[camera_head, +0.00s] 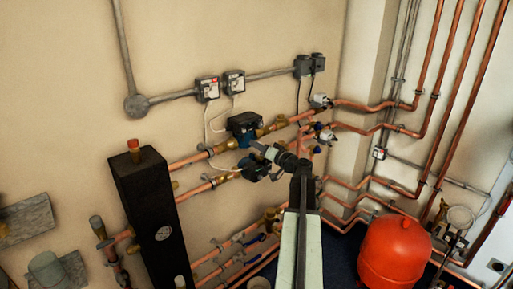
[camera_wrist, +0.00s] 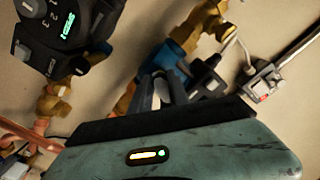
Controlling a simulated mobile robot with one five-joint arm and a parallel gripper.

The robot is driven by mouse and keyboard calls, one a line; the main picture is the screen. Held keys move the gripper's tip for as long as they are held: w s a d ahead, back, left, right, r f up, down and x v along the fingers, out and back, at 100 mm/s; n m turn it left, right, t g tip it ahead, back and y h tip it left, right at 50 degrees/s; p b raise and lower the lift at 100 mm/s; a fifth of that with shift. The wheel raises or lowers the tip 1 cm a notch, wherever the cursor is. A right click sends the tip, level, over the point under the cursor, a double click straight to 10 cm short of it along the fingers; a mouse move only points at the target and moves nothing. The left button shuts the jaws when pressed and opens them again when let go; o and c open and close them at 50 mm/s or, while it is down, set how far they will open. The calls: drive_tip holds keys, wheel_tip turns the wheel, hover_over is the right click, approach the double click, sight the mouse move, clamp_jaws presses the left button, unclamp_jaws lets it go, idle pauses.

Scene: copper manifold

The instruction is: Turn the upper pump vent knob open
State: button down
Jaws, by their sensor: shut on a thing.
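The upper pump (camera_head: 243,125) is dark blue and black and sits on the upper copper line in the head view. In the wrist view its blue body (camera_wrist: 176,50) shows just beyond my fingertips. My gripper (camera_head: 257,147) reaches in from the right, just below the upper pump. In the wrist view my gripper (camera_wrist: 160,78) has its two fingers close together, shut on the vent knob at the pump. The fingers hide the knob, so its turn angle cannot be seen.
The lower pump (camera_head: 255,167) is close below my gripper; its black dial face (camera_wrist: 65,30) fills the wrist view's upper left. Copper pipes with brass fittings run alongside. A black column (camera_head: 150,215) stands left and a red tank (camera_head: 394,250) right.

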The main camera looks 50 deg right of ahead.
drive_tip(key=shift+r+m, duration=0.1)
drive_tip(key=shift+m, duration=4)
drive_tip(key=c, duration=1.3)
unclamp_jaws()
drive_tip(key=shift+w, duration=0.1)
drive_tip(key=shift+o, duration=0.2)
drive_tip(key=s, duration=0.7)
drive_tip(key=shift+s+a, duration=0.3)
drive_tip(key=shift+s, duration=0.1)
